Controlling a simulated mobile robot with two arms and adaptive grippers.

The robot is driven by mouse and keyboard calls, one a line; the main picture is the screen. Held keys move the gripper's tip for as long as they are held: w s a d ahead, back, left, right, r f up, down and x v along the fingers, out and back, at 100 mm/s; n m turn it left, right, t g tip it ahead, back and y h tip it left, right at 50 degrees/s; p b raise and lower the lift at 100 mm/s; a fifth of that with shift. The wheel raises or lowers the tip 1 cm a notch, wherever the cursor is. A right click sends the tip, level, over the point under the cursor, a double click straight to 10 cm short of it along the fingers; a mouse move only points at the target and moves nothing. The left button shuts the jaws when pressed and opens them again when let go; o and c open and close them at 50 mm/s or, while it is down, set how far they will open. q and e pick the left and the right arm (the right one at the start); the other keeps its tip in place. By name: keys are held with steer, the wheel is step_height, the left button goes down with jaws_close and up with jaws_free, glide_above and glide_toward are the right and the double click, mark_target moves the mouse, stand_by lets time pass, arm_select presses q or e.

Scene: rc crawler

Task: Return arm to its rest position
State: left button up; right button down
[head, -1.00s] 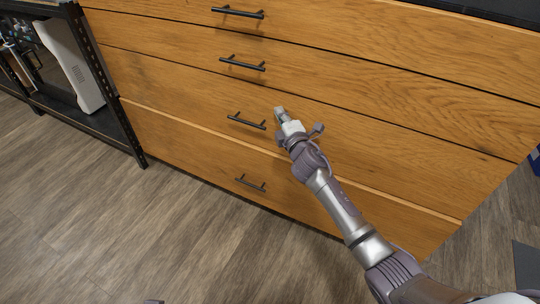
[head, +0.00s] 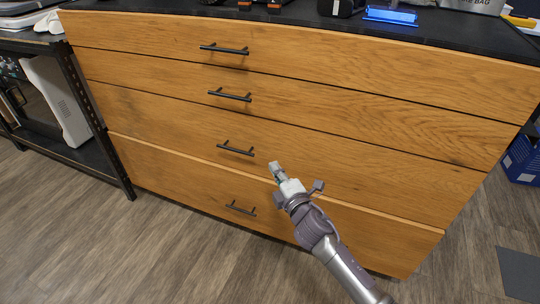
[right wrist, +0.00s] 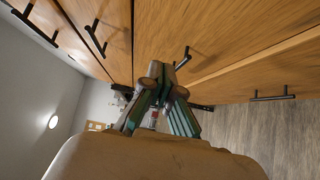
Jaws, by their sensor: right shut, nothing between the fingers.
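My right arm comes in from the lower right of the head view. Its gripper (head: 274,167) is shut and empty, in front of the wooden drawer cabinet (head: 330,125), just right of and below the third handle (head: 235,148). In the right wrist view the gripper's fingertips (right wrist: 164,76) meet, with a drawer handle (right wrist: 183,58) beyond them and no visible contact. The bottom drawer (head: 300,215) stands slightly proud, with a pale top edge showing. My left gripper is not in view.
A dark countertop (head: 300,18) with several items tops the cabinet. A black shelf rack (head: 95,125) stands at left. A blue crate (head: 522,160) is on the floor at right. Open wood floor (head: 130,245) lies in front.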

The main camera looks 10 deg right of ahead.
steer(key=s+d+f+m+g+h, duration=0.2)
steer(key=s+d+f+m+g, duration=0.15)
steer(key=s+f+m, duration=0.4)
steer(key=s+d+f+m+g+h, duration=0.2)
steer(key=s+f+m+g, duration=0.2)
steer(key=s+f, duration=0.55)
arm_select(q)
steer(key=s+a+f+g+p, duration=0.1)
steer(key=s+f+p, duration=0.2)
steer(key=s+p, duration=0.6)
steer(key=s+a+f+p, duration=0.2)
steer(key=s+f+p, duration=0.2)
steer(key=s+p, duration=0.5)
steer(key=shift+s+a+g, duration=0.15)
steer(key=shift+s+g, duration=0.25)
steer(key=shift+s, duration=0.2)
arm_select(e)
steer(key=s+f+m+g, duration=0.2)
steer(key=s+f, duration=0.3)
steer(key=s, duration=0.7)
steer(key=s+d+f+m+g, duration=0.1)
steer(key=s+f+g, duration=0.3)
steer(key=s, duration=0.9)
steer(key=s+d+f+m+g+y, duration=0.1)
steer(key=s+f+m+g, duration=0.2)
steer(key=s+f, duration=0.5)
steer(key=s, duration=0.4)
steer(key=shift+s+f, duration=0.2)
steer(key=shift+s, duration=0.05)
